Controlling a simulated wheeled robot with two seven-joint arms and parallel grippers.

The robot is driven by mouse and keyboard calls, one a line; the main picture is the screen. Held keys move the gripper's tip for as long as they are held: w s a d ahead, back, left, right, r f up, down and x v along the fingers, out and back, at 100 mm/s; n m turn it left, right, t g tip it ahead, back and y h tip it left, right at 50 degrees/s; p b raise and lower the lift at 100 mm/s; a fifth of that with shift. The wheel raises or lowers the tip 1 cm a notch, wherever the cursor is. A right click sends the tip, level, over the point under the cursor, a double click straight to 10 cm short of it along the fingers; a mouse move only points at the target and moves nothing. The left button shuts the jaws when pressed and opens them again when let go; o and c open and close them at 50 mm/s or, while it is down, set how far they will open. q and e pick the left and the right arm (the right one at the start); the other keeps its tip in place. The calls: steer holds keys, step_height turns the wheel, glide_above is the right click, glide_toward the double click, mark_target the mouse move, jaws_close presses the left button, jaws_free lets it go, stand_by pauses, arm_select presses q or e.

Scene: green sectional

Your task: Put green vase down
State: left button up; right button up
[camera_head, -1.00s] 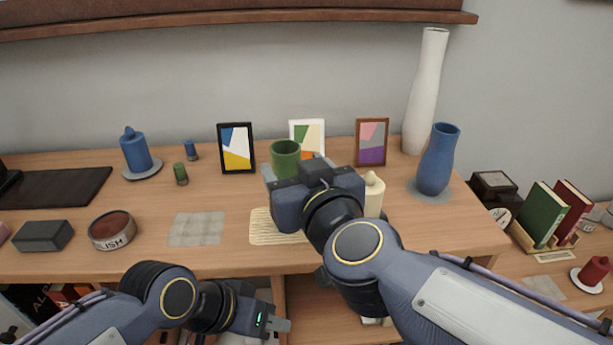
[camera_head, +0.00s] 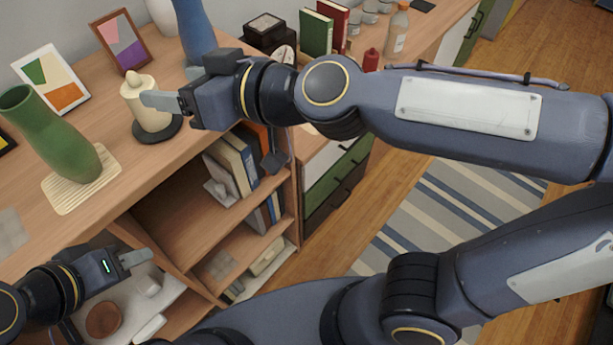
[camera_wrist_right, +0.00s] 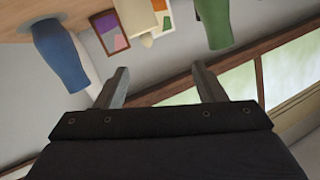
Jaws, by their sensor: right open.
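The green vase (camera_head: 55,140) stands upright on the cream ribbed mat (camera_head: 103,178) on the wooden desk top. My right gripper (camera_head: 163,100) is open and empty, to the right of the vase and apart from it. Its finger overlaps the cream candle (camera_head: 150,116) in the head view; I cannot tell whether they touch. In the right wrist view, the two spread fingers have nothing between them, and the green vase (camera_wrist_right: 213,20) shows upside down beyond them. My left gripper (camera_head: 138,258) is low in front of the desk; its jaw gap is not clear.
The candle stands on a dark round base (camera_head: 158,130) near the desk's front edge. A blue vase (camera_head: 193,30) stands behind my right gripper. Two picture frames (camera_head: 52,80) (camera_head: 120,42) stand at the back. Open shelves with books (camera_head: 235,165) lie below.

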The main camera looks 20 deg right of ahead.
steer(key=s+d+f+m+g+h, duration=0.2)
steer(key=s+d+f+m+h, duration=0.2)
steer(key=d+f, duration=0.5)
steer(key=s+d+f+m+g+h, duration=0.2)
steer(key=s+d+f+m+h, duration=0.2)
steer(key=s+d+f, duration=0.5)
steer(key=d, duration=0.6)
steer(key=shift+s+d+f+m, duration=0.2)
steer(key=shift+d+f+m, duration=0.15)
steer(key=shift+f+m, duration=0.05)
